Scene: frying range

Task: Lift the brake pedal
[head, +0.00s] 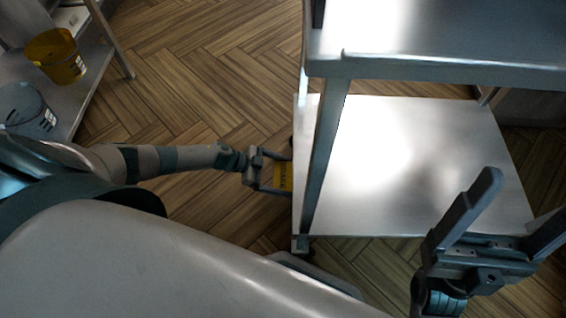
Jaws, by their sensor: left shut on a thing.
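My right gripper (527,203) is at the lower right, over the cart's lower shelf. Its fingers are spread wide and nothing is between them.
The cart has a bare lower shelf (415,160) and a bare top (430,35); its leg (325,150) stands close to my left gripper. A side shelf at left holds a yellow bucket (56,56) and a grey bucket (25,110). The wooden floor (200,70) between is clear.

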